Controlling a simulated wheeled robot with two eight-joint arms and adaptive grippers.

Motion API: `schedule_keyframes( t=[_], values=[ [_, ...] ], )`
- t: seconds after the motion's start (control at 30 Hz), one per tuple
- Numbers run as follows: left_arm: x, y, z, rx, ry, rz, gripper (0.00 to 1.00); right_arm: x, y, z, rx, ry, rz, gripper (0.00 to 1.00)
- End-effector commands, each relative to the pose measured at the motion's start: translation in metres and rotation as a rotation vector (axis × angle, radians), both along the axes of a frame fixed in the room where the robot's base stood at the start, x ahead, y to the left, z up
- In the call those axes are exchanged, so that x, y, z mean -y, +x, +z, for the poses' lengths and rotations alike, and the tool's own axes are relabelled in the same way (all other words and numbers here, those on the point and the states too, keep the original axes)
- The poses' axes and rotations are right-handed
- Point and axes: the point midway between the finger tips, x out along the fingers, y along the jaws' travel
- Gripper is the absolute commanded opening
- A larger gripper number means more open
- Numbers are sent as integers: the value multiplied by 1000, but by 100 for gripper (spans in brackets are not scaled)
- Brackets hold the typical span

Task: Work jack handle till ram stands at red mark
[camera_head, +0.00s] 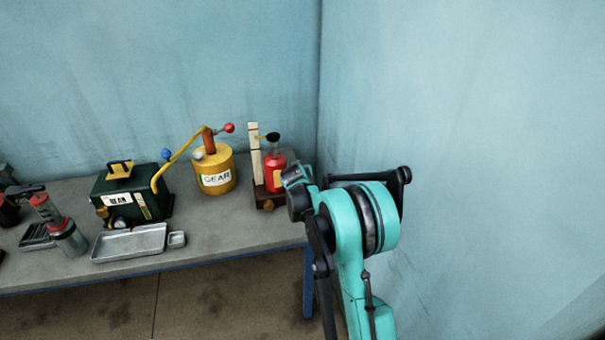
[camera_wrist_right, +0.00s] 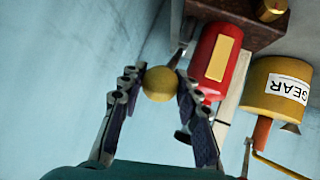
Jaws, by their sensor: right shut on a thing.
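The red jack (camera_head: 275,172) stands upright on a dark wooden base (camera_head: 268,201) at the right end of the bench. Its black ram top (camera_head: 273,137) has a thin pointer reaching toward a pale upright board (camera_head: 254,150). In the right wrist view the jack (camera_wrist_right: 218,62) appears upside down. My right gripper (camera_wrist_right: 158,88) is shut on a yellow ball knob (camera_wrist_right: 160,84), beside the jack. A thin dark rod runs from near the knob toward the base. My left gripper is not in view.
A yellow GEAR can (camera_head: 215,172) with a hand pump stands left of the jack. Further left are a dark green box (camera_head: 130,196), a metal tray (camera_head: 130,243) and a grey-red canister (camera_head: 62,230). Blue walls close in behind and right.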

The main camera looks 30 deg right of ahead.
Motion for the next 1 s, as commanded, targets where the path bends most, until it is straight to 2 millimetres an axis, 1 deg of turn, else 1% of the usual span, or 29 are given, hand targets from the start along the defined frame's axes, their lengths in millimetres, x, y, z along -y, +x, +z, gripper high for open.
schedule_keyframes(
  t=[0.03,0.47,0.5,0.57,0.87,1.0],
  values=[
    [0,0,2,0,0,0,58,0,2,3,-4,-1,1,0],
    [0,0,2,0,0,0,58,1,3,4,-8,-1,2,0],
    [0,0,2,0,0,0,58,1,3,4,-8,-1,2,40],
    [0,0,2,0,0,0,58,1,3,4,-8,-1,2,54],
    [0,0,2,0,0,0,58,0,2,3,-11,1,0,54],
    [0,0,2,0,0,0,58,-5,-6,10,-11,1,0,54]
  ],
)
